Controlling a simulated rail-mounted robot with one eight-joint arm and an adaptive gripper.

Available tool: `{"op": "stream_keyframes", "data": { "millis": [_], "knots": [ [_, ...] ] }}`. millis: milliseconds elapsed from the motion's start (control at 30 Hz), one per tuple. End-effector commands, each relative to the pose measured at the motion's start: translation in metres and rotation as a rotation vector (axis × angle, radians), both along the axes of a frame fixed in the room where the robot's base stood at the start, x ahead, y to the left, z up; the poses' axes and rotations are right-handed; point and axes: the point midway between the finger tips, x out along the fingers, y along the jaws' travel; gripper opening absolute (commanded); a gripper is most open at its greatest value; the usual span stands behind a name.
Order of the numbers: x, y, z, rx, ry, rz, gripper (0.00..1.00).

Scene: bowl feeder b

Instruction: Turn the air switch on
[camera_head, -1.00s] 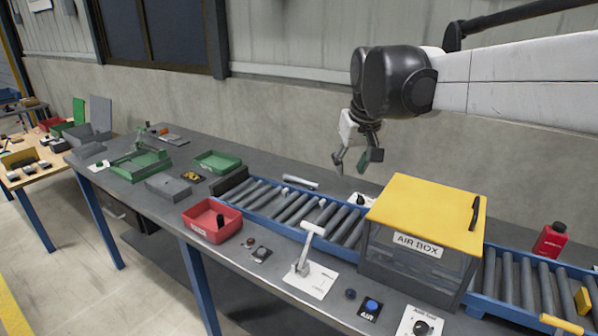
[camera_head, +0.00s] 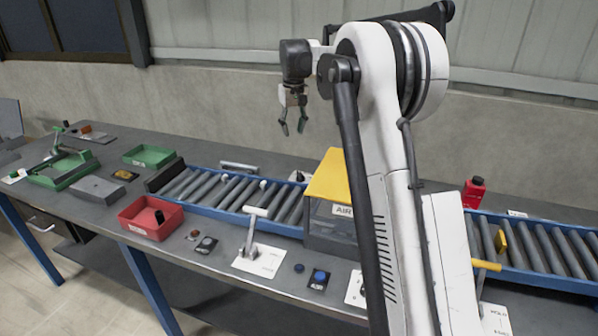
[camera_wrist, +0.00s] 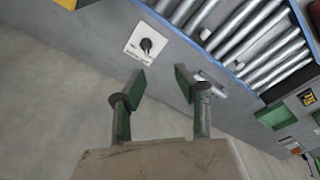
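A blue push button on a dark plate lettered AIR (camera_head: 319,278) sits on the bench's front strip. My gripper (camera_head: 293,125) hangs above the back of the bench, open and empty, fingers pointing down. In the wrist view its fingertips (camera_wrist: 162,80) are apart, touching nothing, with that rear knob beyond them.
The yellow-topped AIR BOX (camera_head: 328,178) straddles the roller conveyor (camera_head: 225,192) and is partly behind my arm. A white lever (camera_head: 252,235) stands up in front. A red bin (camera_head: 140,232), green tray (camera_head: 148,157) and red bottle (camera_head: 474,193) stand around. The air around my gripper is clear.

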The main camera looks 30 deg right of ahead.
Motion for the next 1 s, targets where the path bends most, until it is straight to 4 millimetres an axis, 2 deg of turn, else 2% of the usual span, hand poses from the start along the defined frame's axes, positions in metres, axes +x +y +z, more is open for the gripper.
{"op": "stream_keyframes", "data": {
  "millis": [100, 200, 400, 667, 1000],
  "knots": [
    [0.020, -0.020, -0.024, 0.007, 0.032, -0.004, 0.30],
    [0.031, -0.032, -0.041, 0.013, 0.056, -0.004, 0.30],
    [0.042, -0.047, -0.064, 0.021, 0.084, -0.004, 0.30],
    [0.043, -0.050, -0.082, 0.023, 0.090, -0.004, 0.30],
    [0.043, -0.049, -0.142, 0.023, 0.090, -0.004, 0.30]
  ]
}}
